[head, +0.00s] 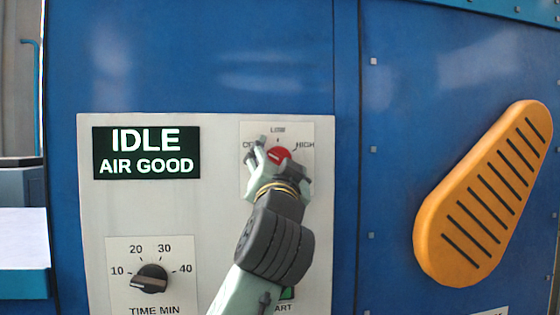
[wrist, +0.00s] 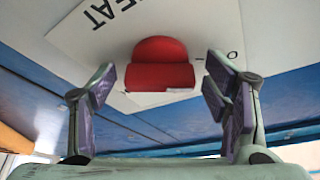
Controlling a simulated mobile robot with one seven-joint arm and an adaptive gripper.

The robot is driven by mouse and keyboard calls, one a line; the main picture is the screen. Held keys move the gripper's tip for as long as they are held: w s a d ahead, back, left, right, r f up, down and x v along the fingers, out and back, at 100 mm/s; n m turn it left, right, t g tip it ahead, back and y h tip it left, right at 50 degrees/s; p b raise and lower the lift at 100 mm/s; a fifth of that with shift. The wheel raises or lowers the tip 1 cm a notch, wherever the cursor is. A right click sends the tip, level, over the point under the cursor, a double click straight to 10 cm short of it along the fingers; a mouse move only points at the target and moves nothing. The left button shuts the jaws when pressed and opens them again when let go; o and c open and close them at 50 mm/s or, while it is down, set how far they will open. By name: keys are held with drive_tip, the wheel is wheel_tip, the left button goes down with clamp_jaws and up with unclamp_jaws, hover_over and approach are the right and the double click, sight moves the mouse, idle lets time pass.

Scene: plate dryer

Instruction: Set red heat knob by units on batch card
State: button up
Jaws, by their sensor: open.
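The red heat knob (head: 280,154) is on a white plate with LOW at the top, HIGH at the right and a partly covered label at the left. In the wrist view the red knob (wrist: 160,66) stands out from the panel, with a small pale mark on its near edge. Its exact setting is unclear. My gripper (head: 279,161) is open, with one finger on each side of the knob. In the wrist view the gripper (wrist: 158,92) shows gaps between both fingers and the knob. No batch card is visible.
A display (head: 146,153) reads IDLE, AIR GOOD. Below it is a black TIME MIN knob (head: 150,279) with marks from 10 to 40. A green START button (head: 287,293) is mostly hidden behind my arm. A yellow slotted guard (head: 485,195) is at the right.

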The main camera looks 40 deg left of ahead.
drive_tip(key=c, duration=1.2)
drive_tip(key=shift+o, duration=0.2)
drive_tip(key=shift+m, duration=0.5)
drive_tip(key=m+h+p, duration=0.1)
drive_tip(key=m, duration=0.2)
drive_tip(key=m+h+p, duration=0.2)
drive_tip(key=m, duration=0.1)
drive_tip(key=shift+s+r+m, duration=0.1)
drive_tip(key=shift+r+m, duration=0.05)
drive_tip(key=shift+m, duration=0.25)
drive_tip(key=m+h+p, duration=0.1)
drive_tip(key=m, duration=0.1)
drive_tip(key=m+g+h+p, duration=0.1)
drive_tip(key=m, duration=0.2)
drive_tip(key=shift+m+p, duration=0.3)
drive_tip(key=o, duration=1.2)
drive_tip(key=shift+c, duration=0.2)
